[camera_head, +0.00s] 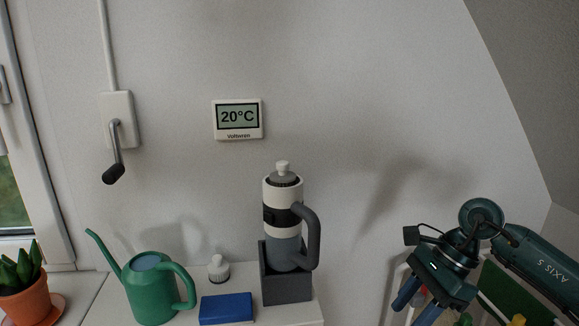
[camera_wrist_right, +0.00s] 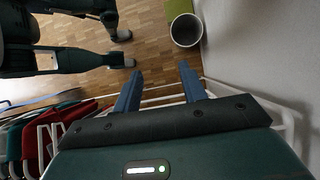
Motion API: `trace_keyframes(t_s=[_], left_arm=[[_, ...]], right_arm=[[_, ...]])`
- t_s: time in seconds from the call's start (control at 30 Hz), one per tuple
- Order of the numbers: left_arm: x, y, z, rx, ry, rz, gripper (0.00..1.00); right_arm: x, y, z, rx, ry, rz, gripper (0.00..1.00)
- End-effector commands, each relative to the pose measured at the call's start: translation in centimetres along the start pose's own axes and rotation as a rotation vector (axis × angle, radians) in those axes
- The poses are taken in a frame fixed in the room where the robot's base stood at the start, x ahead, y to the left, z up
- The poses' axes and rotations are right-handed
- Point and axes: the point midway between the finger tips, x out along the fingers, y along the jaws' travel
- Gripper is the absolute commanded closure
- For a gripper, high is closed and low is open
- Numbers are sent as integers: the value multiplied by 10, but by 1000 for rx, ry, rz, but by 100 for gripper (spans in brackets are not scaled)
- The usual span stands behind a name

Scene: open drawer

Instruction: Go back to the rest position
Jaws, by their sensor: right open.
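My right gripper (camera_head: 408,312) is at the lower right of the head view, with its arm coming in from the right edge. Its blue fingers point down and to the left, and their ends are near the bottom edge. In the right wrist view the two fingers of my right gripper (camera_wrist_right: 160,67) are spread apart with nothing between them. Below them are a wooden floor (camera_wrist_right: 148,38) and white bars. My left gripper is in neither view. No drawer can be made out.
A white rack (camera_wrist_right: 285,112) stands close below my right gripper, with red and dark green items (camera_wrist_right: 35,140) beside it. A bin (camera_wrist_right: 186,30) stands by the wall. A watering can (camera_head: 150,290), blue box (camera_head: 226,309) and bottle (camera_head: 284,215) in a grey holder (camera_head: 287,287) stand left.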

Motion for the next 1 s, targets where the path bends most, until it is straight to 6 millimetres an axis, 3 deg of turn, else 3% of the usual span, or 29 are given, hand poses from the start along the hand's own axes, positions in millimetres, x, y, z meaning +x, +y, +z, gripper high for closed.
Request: trace_keyframes(t_s=[0.03,0.13,0.23,0.33,0.4,0.47,0.57,0.67,0.7,0.83,1.0], left_arm=[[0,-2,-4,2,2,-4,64],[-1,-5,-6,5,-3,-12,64],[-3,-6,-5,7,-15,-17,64],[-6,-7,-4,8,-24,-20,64],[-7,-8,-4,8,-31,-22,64],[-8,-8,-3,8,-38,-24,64],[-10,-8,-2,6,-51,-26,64],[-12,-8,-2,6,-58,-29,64],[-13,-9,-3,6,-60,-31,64],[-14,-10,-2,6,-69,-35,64],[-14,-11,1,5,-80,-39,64]], right_arm=[[23,7,25,32,-128,29,58],[58,21,85,176,-453,93,58],[70,32,140,418,-803,185,58],[67,31,172,737,-1130,298,58],[64,25,178,1000,-1336,387,58],[64,18,171,1247,-1496,468,58],[77,10,139,1702,-1724,601,58],[111,17,92,2204,-1891,730,58],[129,27,72,-2340,1882,-753,58],[182,71,25,-2092,1405,-620,58],[222,119,1,-1894,1096,-522,58]])
